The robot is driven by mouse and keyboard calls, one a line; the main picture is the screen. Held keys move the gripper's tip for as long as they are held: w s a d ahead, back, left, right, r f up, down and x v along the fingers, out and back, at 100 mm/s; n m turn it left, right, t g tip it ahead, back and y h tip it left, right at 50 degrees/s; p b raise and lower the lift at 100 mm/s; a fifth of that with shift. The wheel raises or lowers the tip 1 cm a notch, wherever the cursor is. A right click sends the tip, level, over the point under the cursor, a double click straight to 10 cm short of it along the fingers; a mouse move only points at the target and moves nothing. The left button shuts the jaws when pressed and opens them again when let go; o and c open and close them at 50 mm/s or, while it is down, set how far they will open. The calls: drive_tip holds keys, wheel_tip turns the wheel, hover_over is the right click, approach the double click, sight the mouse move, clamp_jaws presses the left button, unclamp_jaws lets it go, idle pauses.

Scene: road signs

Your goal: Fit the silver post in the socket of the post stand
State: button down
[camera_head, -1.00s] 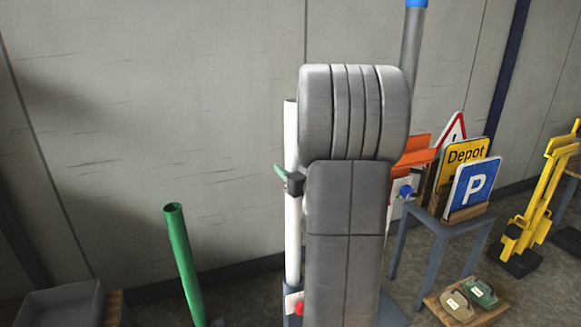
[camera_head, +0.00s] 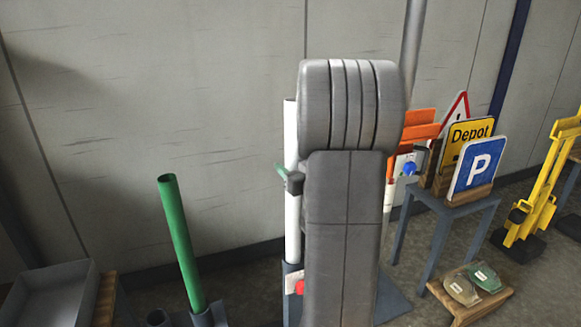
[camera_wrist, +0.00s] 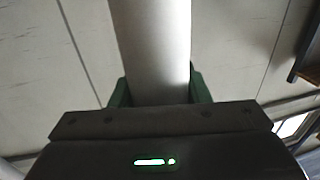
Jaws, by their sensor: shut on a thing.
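The wrist view shows the post (camera_wrist: 152,50) between the green pads of my gripper (camera_wrist: 158,92). The post stand's blue-grey socket (camera_head: 288,312), with a white label and red knob, is directly below. The post's lower end disappears at the socket's rim; I cannot tell whether it is inside or behind. The stand's base plate (camera_head: 394,303) shows right of my arm.
A green tube (camera_head: 180,240) leans in a holder at left, near a grey bin (camera_head: 45,295). A tall grey post (camera_head: 413,40) rises behind my arm. Signs, including a blue P sign (camera_head: 478,168), stand on a small table (camera_head: 452,208). A yellow stand (camera_head: 540,195) is at far right.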

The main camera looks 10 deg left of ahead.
drive_tip(key=shift+f, duration=0.5)
drive_tip(key=shift+f+b, duration=0.2)
drive_tip(key=shift+b, duration=0.25)
drive_tip(key=c, duration=0.7)
unclamp_jaws()
drive_tip(key=p+v, duration=0.1)
drive_tip(key=v, duration=1.3)
drive_tip(key=shift+w, duration=0.1)
